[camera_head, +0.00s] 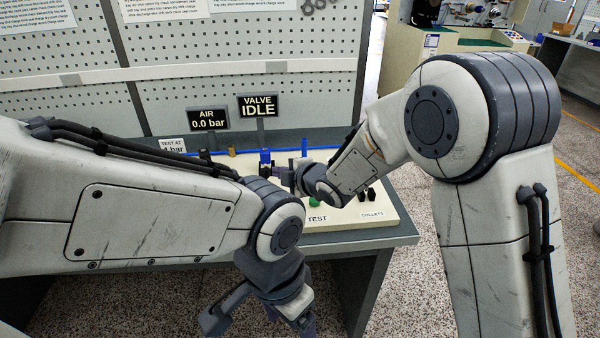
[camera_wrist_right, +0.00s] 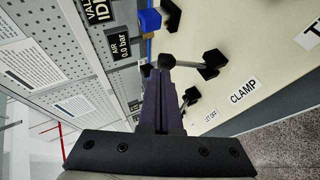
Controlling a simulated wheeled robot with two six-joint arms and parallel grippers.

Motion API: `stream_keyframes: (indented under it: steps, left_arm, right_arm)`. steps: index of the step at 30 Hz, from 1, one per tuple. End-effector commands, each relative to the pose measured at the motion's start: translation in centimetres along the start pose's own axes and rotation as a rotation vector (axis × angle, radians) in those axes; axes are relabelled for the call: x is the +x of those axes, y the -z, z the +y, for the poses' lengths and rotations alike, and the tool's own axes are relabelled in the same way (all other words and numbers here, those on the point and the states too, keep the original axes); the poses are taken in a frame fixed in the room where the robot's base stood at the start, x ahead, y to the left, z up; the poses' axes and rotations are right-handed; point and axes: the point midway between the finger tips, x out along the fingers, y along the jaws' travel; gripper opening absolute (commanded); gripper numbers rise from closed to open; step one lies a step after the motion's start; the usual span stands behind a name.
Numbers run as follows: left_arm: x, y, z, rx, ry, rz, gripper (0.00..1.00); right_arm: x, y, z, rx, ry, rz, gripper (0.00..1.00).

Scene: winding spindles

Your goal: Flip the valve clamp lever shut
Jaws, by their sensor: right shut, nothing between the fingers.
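The clamp lever (camera_wrist_right: 188,64) shows in the right wrist view as a thin grey bar between a dark knob and a dark block, near the CLAMP label (camera_wrist_right: 244,90). My right gripper (camera_wrist_right: 159,74) is shut and empty, its purple fingertips right beside the knob end. I cannot tell whether they touch it. In the head view my right gripper (camera_head: 296,176) is over the bench fixture, and my wrist hides much of the lever area. My left gripper (camera_head: 268,318) hangs low in front of the bench, its tips cut off by the frame edge. The VALVE sign (camera_head: 258,106) reads IDLE.
A blue block (camera_wrist_right: 150,20) with another dark lever stands near the fingertips. The AIR sign (camera_head: 208,119) reads 0.0 bar. A green button (camera_head: 314,202) is by the TEST label. A pegboard (camera_head: 200,65) rises behind the bench.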

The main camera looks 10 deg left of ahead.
Motion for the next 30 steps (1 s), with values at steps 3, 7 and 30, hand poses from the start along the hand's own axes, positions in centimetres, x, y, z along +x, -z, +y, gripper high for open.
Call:
stream_keyframes:
  steps: [3,7,30]
  left_arm:
    - [0.5,0.0,0.0,0.0,0.0,0.0,0.82]
    - [0.7,0.0,-0.1,0.0,0.0,0.0,0.82]
    - [0.6,0.0,0.0,0.0,0.0,0.0,0.82]
  right_arm:
    - [-2.9,0.1,0.3,-0.002,-0.003,0.0,0.0]
    - [-5.7,0.1,0.5,-0.003,-0.001,0.001,0.0]
    - [-10.2,0.2,0.8,0.015,0.011,-0.009,0.0]
